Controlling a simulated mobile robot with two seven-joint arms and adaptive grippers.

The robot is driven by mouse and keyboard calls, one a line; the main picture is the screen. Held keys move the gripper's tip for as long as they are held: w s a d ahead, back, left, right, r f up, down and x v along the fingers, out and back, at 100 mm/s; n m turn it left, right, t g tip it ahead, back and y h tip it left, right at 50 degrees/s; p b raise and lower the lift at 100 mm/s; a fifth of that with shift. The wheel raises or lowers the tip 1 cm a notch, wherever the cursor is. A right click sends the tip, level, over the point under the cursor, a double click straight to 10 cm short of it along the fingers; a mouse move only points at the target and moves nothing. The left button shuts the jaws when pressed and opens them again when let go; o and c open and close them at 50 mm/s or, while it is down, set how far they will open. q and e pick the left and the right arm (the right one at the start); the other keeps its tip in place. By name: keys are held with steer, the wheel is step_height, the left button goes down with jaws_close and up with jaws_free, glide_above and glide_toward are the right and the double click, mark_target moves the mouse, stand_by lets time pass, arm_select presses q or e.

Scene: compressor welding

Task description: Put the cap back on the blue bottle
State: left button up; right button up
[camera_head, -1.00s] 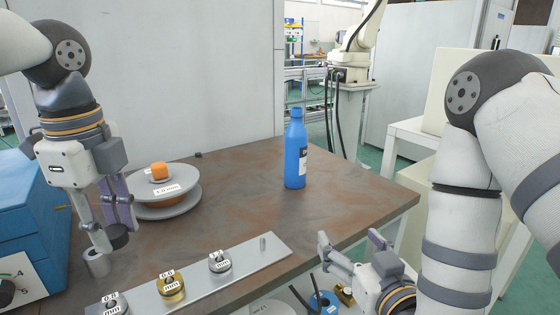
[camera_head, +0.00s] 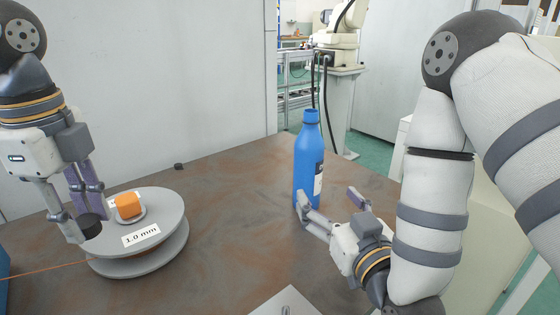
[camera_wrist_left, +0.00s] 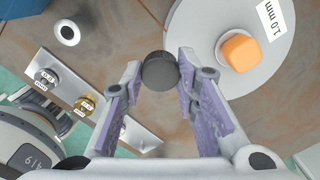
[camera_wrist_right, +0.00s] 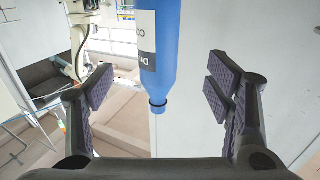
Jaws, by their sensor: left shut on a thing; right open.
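The blue bottle (camera_head: 309,168) stands upright on the brown table, its neck uncovered. The right wrist view shows the bottle (camera_wrist_right: 157,50) inverted in the picture, lined up between the spread fingers, with a white label. My right gripper (camera_head: 331,202) is open and empty, low in front of the bottle; one fingertip overlaps the bottle's base in the picture, and I cannot tell if it touches. My left gripper (camera_head: 84,211) is shut on a dark round cap (camera_head: 91,227), held beside the wire spool. The cap also shows between the fingertips in the left wrist view (camera_wrist_left: 160,72).
A grey spool (camera_head: 170,228) marked 1.0 mm, with an orange block (camera_head: 128,205) on top, stands close to the left gripper. A metal plate with labelled nozzles (camera_wrist_left: 92,105) shows in the left wrist view. The table between spool and bottle is clear.

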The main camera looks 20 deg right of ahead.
mark_target(312, 175)
arm_select(q)
steer(key=shift+s, duration=0.35)
arm_select(e)
steer(key=shift+s+r, duration=0.1)
steer(key=shift+s, duration=0.2)
steer(key=w+b, duration=0.1)
steer(key=w, duration=0.1)
steer(key=shift+w+d+f+b, duration=0.1)
steer(key=shift+w+f+b, duration=0.25)
steer(key=shift+f, duration=0.05)
arm_select(q)
steer(key=shift+g, duration=0.3)
steer(key=f, duration=0.2)
steer(key=w+f, duration=0.1)
steer(key=f, duration=0.1)
steer(key=shift+f, duration=0.15)
arm_select(e)
steer(key=w, duration=0.4)
steer(key=shift+d+r, duration=0.15)
steer(key=shift+r, duration=0.25)
arm_select(q)
steer(key=shift+s, duration=0.1)
arm_select(e)
steer(key=shift+w, duration=0.1)
